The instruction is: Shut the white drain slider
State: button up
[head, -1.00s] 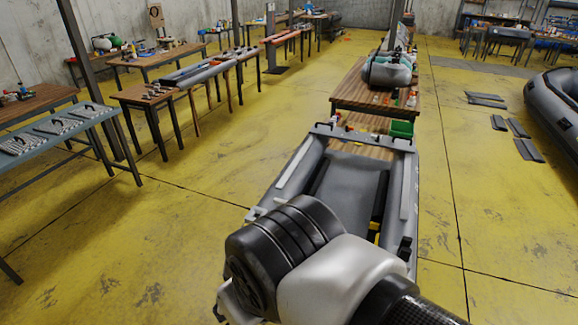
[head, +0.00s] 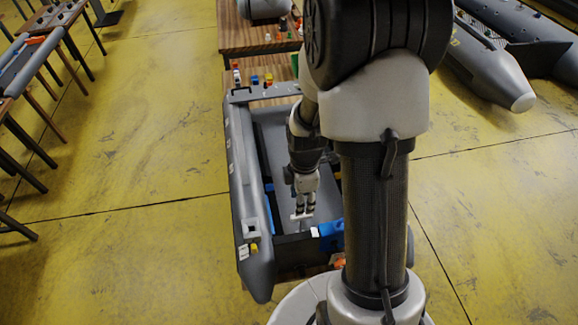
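A small grey inflatable boat (head: 245,190) lies in front of me, with its dark inner floor partly hidden behind my arm. My gripper (head: 303,206) points down inside it, close to the dark board at its near end. A small white piece (head: 302,216) shows right at my fingertips. It may be the drain slider, but it is too small to be sure, and I cannot tell whether my fingers touch it. Another small white piece (head: 315,232) sits beside a blue block (head: 330,236) just to the lower right. The finger gap is too small to read.
A wooden table (head: 262,92) with small bottles and caps stands beyond the boat's far end. A larger grey boat (head: 490,65) lies at the upper right. Work tables stand at the left. Yellow floor (head: 130,150) is open on the left and right.

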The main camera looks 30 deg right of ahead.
aim_at(302, 217)
jog(key=shift+s+d+f+b, duration=0.1)
jog(key=shift+f+b, duration=0.2)
jog(key=shift+f, duration=0.15)
jog(key=shift+s+d+f+b, duration=0.1)
jog(key=shift+f+b, duration=0.2)
jog(key=shift+f, duration=0.1)
notch_tip(302, 217, down, 9)
jog(key=b, duration=0.6)
jog(key=shift+w+a+r+b, duration=0.1)
jog(key=shift+r+b, duration=0.1)
jog(key=shift+b, duration=0.15)
grip_shut()
